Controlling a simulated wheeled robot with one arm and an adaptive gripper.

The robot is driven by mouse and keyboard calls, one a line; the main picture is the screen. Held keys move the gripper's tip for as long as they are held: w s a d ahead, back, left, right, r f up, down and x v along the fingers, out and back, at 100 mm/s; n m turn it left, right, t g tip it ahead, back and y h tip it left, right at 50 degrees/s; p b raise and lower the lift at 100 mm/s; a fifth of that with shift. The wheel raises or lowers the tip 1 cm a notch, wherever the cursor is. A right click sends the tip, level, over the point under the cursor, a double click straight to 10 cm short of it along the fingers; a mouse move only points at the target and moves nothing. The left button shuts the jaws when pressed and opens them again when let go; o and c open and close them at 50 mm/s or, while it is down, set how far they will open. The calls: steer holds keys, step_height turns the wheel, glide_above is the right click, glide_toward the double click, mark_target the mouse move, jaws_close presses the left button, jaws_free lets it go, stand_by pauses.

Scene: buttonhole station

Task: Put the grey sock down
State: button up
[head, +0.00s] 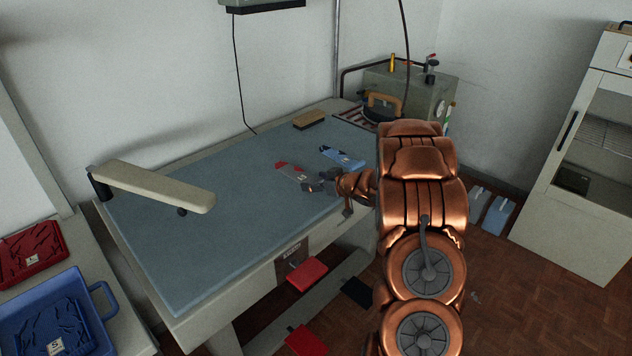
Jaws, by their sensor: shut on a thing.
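The grey sock (292,172), pale with red at its far end, shows at the tips of my gripper (309,186) over the right part of the blue-grey table top (200,230). My gripper is shut on the grey sock near its close end. I cannot tell whether the sock touches the table or is a little above it. A blue sock (344,158) with dark and light marks lies beside it, to the right and further back.
A brown-and-black brush (309,120) lies at the table's back edge. A padded sleeve arm (155,186) juts over the left side. An iron (383,106) and a grey-green boiler (412,91) stand at the back right. The middle of the table is clear.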

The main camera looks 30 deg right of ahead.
steer(key=o, duration=0.9)
steer(key=shift+f, duration=0.1)
steer(key=shift+o, duration=0.2)
